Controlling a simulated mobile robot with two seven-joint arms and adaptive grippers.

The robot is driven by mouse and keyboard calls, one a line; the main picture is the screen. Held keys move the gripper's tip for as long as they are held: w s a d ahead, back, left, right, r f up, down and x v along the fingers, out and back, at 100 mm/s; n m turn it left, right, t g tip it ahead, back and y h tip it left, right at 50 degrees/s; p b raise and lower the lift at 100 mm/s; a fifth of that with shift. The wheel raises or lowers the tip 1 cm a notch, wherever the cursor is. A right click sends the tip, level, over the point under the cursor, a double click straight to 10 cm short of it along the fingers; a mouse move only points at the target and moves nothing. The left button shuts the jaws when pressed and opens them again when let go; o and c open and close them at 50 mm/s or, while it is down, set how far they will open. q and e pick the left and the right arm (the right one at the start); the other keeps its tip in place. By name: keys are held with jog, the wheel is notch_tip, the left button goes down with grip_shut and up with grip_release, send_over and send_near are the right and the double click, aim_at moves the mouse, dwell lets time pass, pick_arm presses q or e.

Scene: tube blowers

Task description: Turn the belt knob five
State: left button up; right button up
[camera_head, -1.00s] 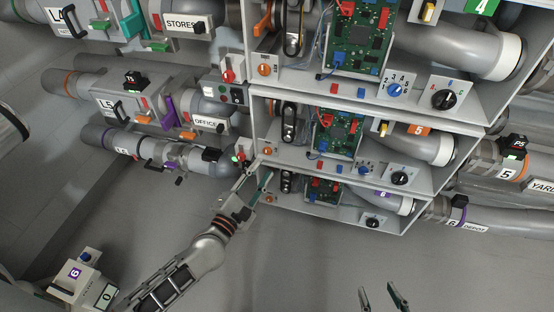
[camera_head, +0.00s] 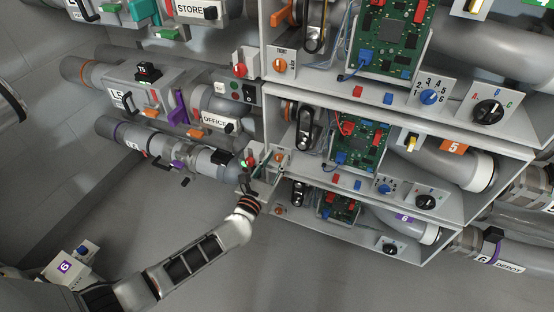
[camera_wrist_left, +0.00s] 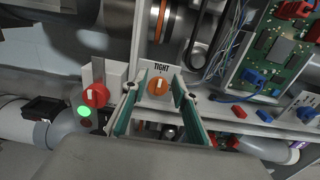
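The belt knob five is an orange knob with a pale pointer mark (camera_wrist_left: 158,85), on a white plate reading "TIGHT" in the left wrist view. In the head view this orange knob (camera_head: 279,157) sits at the left end of the middle bay, the one with the orange 5 tag (camera_head: 454,147). My left gripper (camera_wrist_left: 157,97) is open; its teal-padded fingers stand either side of the knob. I cannot tell whether they touch it. In the head view my left gripper (camera_head: 263,178) is small and partly hidden among the panels. My right gripper is out of view.
A red knob (camera_wrist_left: 95,95) and a lit green lamp (camera_wrist_left: 84,112) sit just left of the gripper. A black belt (camera_head: 304,131) and a circuit board (camera_head: 357,144) are right of the knob. Similar bays lie above and below. Open floor (camera_head: 310,275) lies below.

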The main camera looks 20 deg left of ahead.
pick_arm(q)
jog(key=shift+w, duration=0.35)
grip_shut()
